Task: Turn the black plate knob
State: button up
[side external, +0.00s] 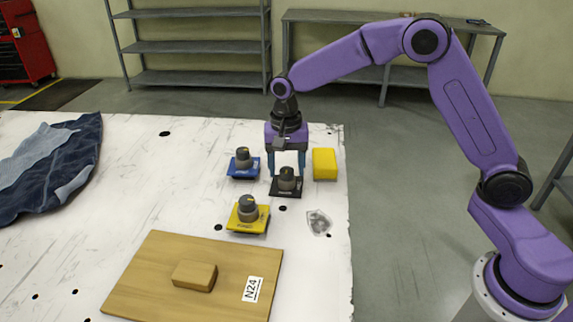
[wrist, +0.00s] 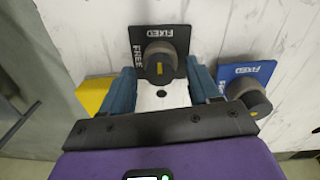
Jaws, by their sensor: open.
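The black plate (side external: 285,192) lies on the white table, with a grey knob (side external: 287,178) standing on it. In the wrist view the black plate (wrist: 170,38) carries the words FIXED and FREE, and its knob (wrist: 160,62) has a yellow mark. My gripper (side external: 287,170) points down over this knob, one blue finger on each side of it. In the wrist view my gripper (wrist: 162,78) is open, with the knob between and slightly beyond the fingers. I cannot tell whether either finger touches it.
A blue plate (side external: 236,174) with a knob stands close to the left, and a yellow plate (side external: 262,224) with a knob nearer the camera. A yellow block (side external: 325,164) sits close to the right. A wooden board (side external: 140,285) and denim cloth (side external: 50,165) lie farther off.

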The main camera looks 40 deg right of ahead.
jog(key=c, duration=1.1)
jog(key=shift+o, duration=0.2)
jog(key=shift+n, duration=0.3)
jog(key=n, duration=1.7)
jog(key=shift+n, duration=0.3)
